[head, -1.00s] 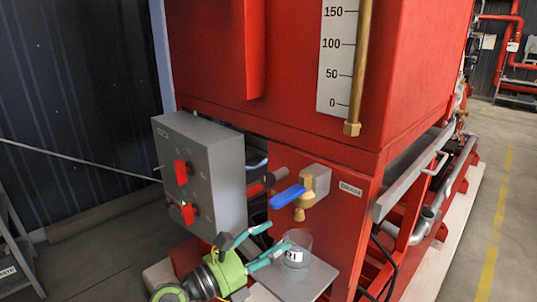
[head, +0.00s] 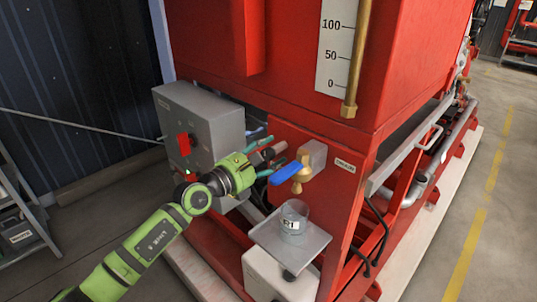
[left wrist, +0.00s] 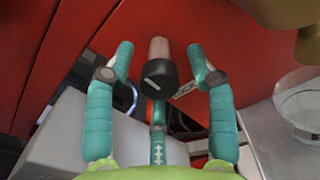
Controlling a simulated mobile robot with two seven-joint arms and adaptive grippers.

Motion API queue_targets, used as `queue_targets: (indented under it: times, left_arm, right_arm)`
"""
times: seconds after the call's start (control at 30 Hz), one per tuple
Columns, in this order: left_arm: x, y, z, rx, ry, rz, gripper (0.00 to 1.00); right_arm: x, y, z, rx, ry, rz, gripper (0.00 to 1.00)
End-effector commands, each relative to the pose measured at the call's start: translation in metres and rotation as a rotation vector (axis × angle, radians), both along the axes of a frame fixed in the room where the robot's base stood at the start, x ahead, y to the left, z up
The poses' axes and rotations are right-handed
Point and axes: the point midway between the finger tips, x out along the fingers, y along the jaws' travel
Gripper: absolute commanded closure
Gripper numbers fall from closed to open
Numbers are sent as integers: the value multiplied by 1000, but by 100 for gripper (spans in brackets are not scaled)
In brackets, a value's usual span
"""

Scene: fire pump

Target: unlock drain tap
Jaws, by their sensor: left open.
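The drain tap has a blue lever (head: 284,179) and a brass body (head: 301,170) on a grey block of the red frame. The lever points left. Left of it a knob with a black end (left wrist: 160,86) and a copper-coloured shaft (left wrist: 159,50) sticks out; it also shows in the head view (head: 268,154), partly hidden by my fingers. My left gripper (head: 267,156) is open, with teal fingers around the knob. In the left wrist view the knob is between the fingers, with visible gaps. Contact with the lower finger is unclear. My right gripper is out of view.
A clear beaker (head: 294,216) stands on a grey tray (head: 265,240) below the tap. A grey control box (head: 205,125) with a red switch is left of my gripper. The red tank (head: 290,60) rises above. Open floor lies at right.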

Motion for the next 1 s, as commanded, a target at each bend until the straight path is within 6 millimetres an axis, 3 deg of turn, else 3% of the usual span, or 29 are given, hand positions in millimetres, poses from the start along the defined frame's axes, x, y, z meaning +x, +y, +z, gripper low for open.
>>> queue_targets:
  times: [0.3,0.37,0.43,0.47,1.0]
  left_arm:
    - [3,-3,0,-1,1,0,44]
    - [3,-3,0,-1,1,0,64]
    - [3,-3,0,-1,1,0,92]
    - [2,-3,0,-1,1,0,100]
    - [3,-3,3,-69,69,1,100]
  right_arm:
    - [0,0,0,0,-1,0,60]
    - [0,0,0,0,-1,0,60]
    - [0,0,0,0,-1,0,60]
    - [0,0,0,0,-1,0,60]
    - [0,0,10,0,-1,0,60]
